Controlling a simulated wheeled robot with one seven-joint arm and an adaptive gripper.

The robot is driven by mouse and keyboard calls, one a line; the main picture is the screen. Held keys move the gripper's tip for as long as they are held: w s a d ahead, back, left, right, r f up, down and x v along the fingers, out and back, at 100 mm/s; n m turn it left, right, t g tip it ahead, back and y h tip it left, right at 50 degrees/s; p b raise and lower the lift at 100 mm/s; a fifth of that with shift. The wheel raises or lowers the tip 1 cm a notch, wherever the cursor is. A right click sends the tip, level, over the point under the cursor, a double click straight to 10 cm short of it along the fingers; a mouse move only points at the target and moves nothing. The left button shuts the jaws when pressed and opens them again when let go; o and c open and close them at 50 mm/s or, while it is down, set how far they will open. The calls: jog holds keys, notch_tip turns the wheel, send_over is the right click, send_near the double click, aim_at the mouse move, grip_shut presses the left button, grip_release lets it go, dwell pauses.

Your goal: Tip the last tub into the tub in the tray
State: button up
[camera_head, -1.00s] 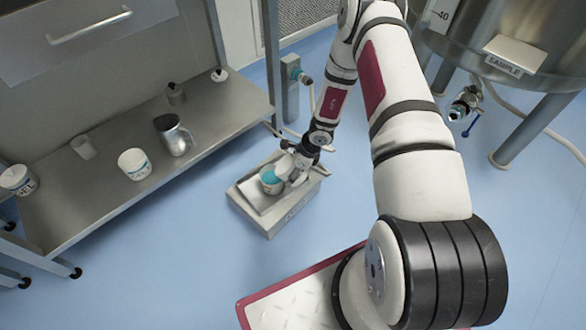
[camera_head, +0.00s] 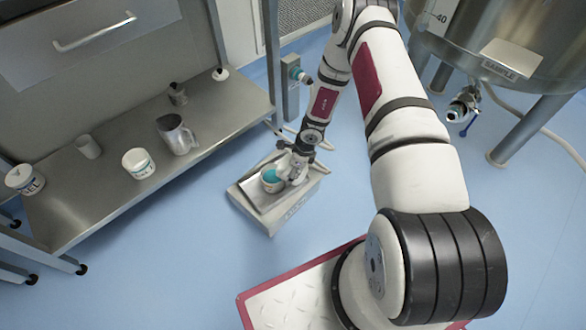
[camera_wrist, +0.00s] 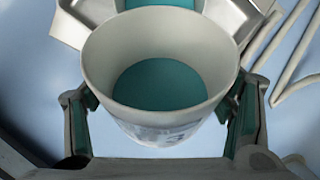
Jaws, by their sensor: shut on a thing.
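My gripper (camera_head: 297,160) is shut on a white tub (camera_head: 291,172), low over the tray at the middle of the head view. In the wrist view my gripper's fingers (camera_wrist: 163,118) grip this tub (camera_wrist: 165,128) from both sides. Teal material shows inside it and a printed "3" on its wall. The tub in the tray (camera_head: 269,187), with teal contents, stands just left of the held tub; it shows partly beyond the held rim in the wrist view. The tray (camera_head: 246,187) is metal. I cannot tell whether the two tubs touch or how far the held one is tilted.
The tray rests on a box-shaped metal base (camera_head: 292,210) on the blue floor. A steel bench (camera_head: 110,205) at left holds a metal jug (camera_head: 177,136), white tubs (camera_head: 137,165), a cup (camera_head: 88,147) and small bottles. A steel vessel (camera_head: 500,30) stands at right.

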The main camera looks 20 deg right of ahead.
jog(key=shift+r+g+h+p, duration=0.3)
jog(key=shift+p, duration=0.6)
jog(key=shift+w+a+r+g+h+p, duration=0.1)
jog(key=shift+a+r+g+h+p, duration=0.05)
jog(key=shift+r+g+h+p, duration=0.2)
jog(key=shift+w+a+r+g+h, duration=0.15)
jog(key=shift+r+g+h, duration=0.15)
jog(key=shift+h, duration=0.2)
jog(key=shift+w+a+r+g+h, duration=0.1)
jog(key=shift+r+g+h, duration=0.1)
jog(key=shift+g+h, duration=0.2)
jog(key=shift+w+a+r+g+h+b, duration=0.2)
jog(key=shift+r+g+h+b, duration=0.1)
jog(key=shift+g+h, duration=0.25)
jog(key=shift+w+a+r+g+h+b, duration=0.15)
jog(key=shift+g+h+b, duration=0.15)
jog(key=shift+h, duration=0.3)
jog(key=shift+a+r+g+h+b, duration=0.2)
jog(key=shift+g+h+b, duration=0.15)
jog(key=shift+b, duration=0.2)
jog(key=shift+w+r+h, duration=0.1)
jog(key=shift+h, duration=0.25)
